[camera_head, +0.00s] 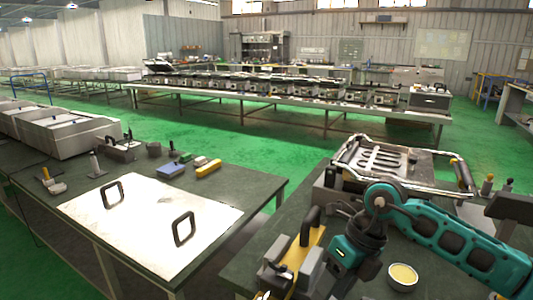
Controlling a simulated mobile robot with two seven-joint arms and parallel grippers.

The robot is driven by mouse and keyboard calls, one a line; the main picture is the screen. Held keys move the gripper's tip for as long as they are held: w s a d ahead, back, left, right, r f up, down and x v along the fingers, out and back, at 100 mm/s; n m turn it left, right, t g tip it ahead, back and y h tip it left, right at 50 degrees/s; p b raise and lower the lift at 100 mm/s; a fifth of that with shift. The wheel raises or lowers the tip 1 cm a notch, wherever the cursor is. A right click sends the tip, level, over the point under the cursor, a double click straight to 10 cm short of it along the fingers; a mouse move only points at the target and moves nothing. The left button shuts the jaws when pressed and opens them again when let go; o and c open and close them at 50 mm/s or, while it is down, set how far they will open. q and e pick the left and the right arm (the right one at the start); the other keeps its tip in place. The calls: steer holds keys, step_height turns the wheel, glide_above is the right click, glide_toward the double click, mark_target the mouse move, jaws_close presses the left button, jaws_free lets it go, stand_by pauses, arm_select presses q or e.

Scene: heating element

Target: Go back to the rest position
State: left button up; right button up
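My teal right arm comes in from the right edge and bends down over the near right table. Its wrist and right gripper (345,258) are at the front of that table, beside a yellow tool (303,252) with a black handle. The fingertips are not clear, and I cannot tell whether the gripper touches the tool. A heating element (382,158) with looping metal tubes lies in a chrome-framed fixture (342,180) behind the arm, which partly hides the fixture. My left gripper is not in view.
A small yellow-filled bowl (402,276) is below the arm. The left table holds a white panel (150,222) with two black handles, a blue block (171,170) and a yellow block (208,169). A green-floored gap separates the tables. A long bench (290,101) stands behind.

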steer(key=s+a+r+m+t+y, duration=0.1)
steer(key=s+a+r+m+y, duration=0.2)
steer(key=a+y, duration=0.45)
steer(key=s+a+r+m+t+y, duration=0.2)
steer(key=s+a+m+y, duration=0.15)
steer(key=a+y, duration=0.4)
steer(key=w+d+f+m+t+h, duration=0.2)
steer(key=d+f+m+t+h, duration=0.45)
steer(key=m, duration=0.65)
steer(key=w+d+f+m+t+h, duration=0.2)
steer(key=d+f+m+t+h, duration=0.5)
steer(key=m, duration=0.6)
steer(key=s+d+f+m+g+h, duration=0.4)
steer(key=s+f+m, duration=0.3)
steer(key=s+f, duration=0.4)
steer(key=shift+s+d+f, duration=0.3)
steer(key=shift+d+f, duration=0.35)
steer(key=shift+g, duration=0.25)
